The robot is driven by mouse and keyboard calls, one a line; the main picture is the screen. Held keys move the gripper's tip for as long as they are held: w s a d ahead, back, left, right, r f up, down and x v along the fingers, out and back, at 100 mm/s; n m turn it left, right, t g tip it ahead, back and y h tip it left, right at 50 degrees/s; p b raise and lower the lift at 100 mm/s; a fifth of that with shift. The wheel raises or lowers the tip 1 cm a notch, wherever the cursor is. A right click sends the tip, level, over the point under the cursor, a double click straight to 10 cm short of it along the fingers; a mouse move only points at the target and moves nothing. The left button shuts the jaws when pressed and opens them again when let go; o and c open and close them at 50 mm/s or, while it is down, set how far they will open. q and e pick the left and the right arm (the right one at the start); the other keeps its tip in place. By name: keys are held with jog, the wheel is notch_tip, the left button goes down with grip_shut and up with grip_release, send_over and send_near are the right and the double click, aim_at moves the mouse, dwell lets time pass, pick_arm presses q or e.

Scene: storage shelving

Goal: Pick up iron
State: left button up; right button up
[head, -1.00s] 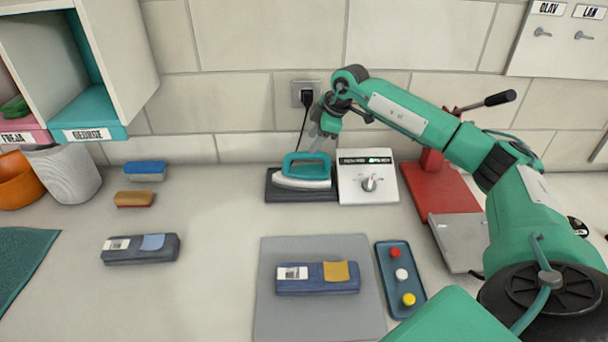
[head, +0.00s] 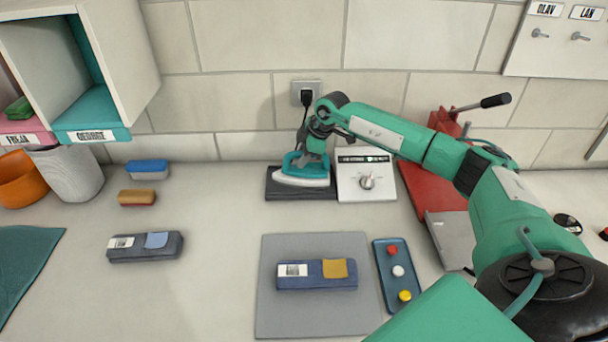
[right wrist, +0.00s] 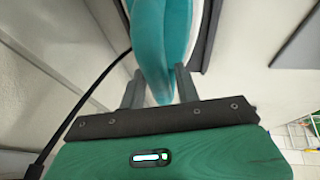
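The iron (head: 302,180) has a teal handle and a pale soleplate and rests on a dark pad (head: 287,195) near the back wall. My right gripper (head: 306,160) is down at the iron's handle in the head view, hiding part of it. In the right wrist view, the two dark fingers of the right gripper (right wrist: 159,88) stand apart on either side of the iron's teal body (right wrist: 158,50). The fingers look open around it, with no firm grip visible. My left gripper is in no view.
A white control box (head: 366,185) with a knob stands right beside the pad. A red press (head: 425,185) stands further right, under my arm. A black cord (head: 303,125) runs from the wall socket. A grey mat (head: 300,318) and a button tray (head: 390,285) lie in front.

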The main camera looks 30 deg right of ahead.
grip_shut()
jog(key=shift+w+r, duration=0.1)
jog(key=shift+r, duration=0.05)
dwell(1.0)
